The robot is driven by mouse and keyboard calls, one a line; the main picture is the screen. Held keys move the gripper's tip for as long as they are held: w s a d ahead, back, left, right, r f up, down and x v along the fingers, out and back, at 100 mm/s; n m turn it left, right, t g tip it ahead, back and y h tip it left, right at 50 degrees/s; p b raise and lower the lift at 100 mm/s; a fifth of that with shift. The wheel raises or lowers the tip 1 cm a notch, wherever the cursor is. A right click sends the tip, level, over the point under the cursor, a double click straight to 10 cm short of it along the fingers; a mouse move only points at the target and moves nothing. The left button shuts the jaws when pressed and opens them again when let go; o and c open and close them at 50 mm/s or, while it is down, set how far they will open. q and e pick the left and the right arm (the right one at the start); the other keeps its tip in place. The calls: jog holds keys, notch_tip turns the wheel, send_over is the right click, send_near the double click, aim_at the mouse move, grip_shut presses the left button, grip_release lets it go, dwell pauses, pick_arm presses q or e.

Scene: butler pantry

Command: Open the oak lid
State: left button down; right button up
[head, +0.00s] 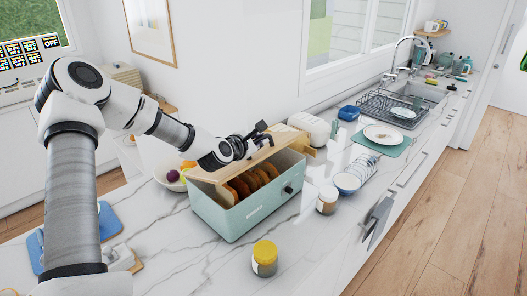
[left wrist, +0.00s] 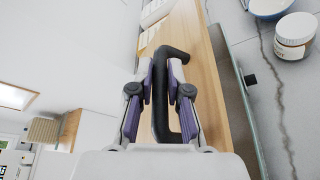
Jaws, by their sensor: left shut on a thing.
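The oak lid (head: 283,137) is raised at the back of a pale green bread box (head: 228,218). The wood of the lid (left wrist: 207,85) runs behind and to the right of the handle. My right gripper is not in view.
A yellow-lidded jar (head: 265,258) stands in front of the box. Another jar (head: 327,200) and a blue bowl (head: 347,183) stand to its right. A fruit bowl (head: 168,177) is behind left. A dish rack (head: 385,108) is farther back. Counter in front is partly clear.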

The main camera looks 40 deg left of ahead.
pick_arm(q)
jog(key=shift+w+a+r+p, duration=0.15)
jog(key=shift+a+r+p, duration=0.2)
jog(key=shift+a+r, duration=1.55)
jog(key=c, duration=1.4)
grip_release()
jog(key=shift+f, duration=0.1)
jog(key=shift+a+f, duration=0.1)
jog(key=shift+a, duration=0.1)
notch_tip(320, 180, up, 10)
jog(key=shift+w, duration=0.1)
